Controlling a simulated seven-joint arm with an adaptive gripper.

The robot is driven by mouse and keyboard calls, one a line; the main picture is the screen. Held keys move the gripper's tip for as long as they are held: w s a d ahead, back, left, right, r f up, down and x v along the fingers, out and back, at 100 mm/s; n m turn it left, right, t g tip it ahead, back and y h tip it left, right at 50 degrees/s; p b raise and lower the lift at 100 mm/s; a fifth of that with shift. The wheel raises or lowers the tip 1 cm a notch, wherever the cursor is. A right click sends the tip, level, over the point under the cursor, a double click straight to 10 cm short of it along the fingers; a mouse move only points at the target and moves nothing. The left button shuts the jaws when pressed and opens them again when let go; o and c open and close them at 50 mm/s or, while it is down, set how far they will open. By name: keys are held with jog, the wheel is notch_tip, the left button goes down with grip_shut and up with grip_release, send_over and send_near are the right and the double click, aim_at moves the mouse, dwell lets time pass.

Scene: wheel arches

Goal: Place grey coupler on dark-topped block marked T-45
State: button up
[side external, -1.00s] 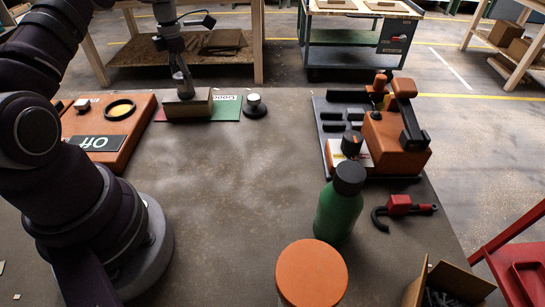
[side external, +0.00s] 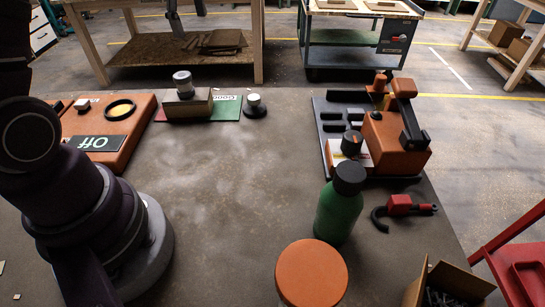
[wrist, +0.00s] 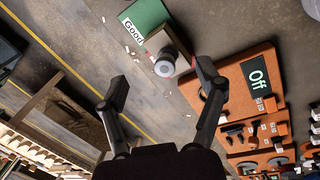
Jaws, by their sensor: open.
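In the wrist view the coupler (wrist: 166,64) shows end-on over the block (wrist: 160,38). My gripper (wrist: 162,82) is open and empty, its fingers spread wide and apart from the coupler. In the side view, only its finger ends (side external: 186,14) show at the top edge, well above the block.
A green "Good" board (side external: 228,108) lies beside the block, with a white-topped black knob (side external: 254,106) to its right. An orange panel marked "Off" (side external: 128,128) is at left. A green bottle (side external: 338,212) and orange-lidded container (side external: 311,272) stand in front. The table's middle is clear.

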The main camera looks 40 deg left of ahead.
jog(key=s+d+m+t, duration=0.2)
jog(key=s+d+m, duration=0.4)
jog(key=m, duration=0.5)
jog(key=s+d+f+m+t+h, duration=0.1)
jog(key=s+d+m+t, duration=0.1)
jog(key=s+d+m, duration=0.3)
jog(key=d+m, duration=0.3)
jog(key=m, duration=0.4)
jog(key=shift+s+d, duration=0.2)
jog(key=shift+s, duration=0.15)
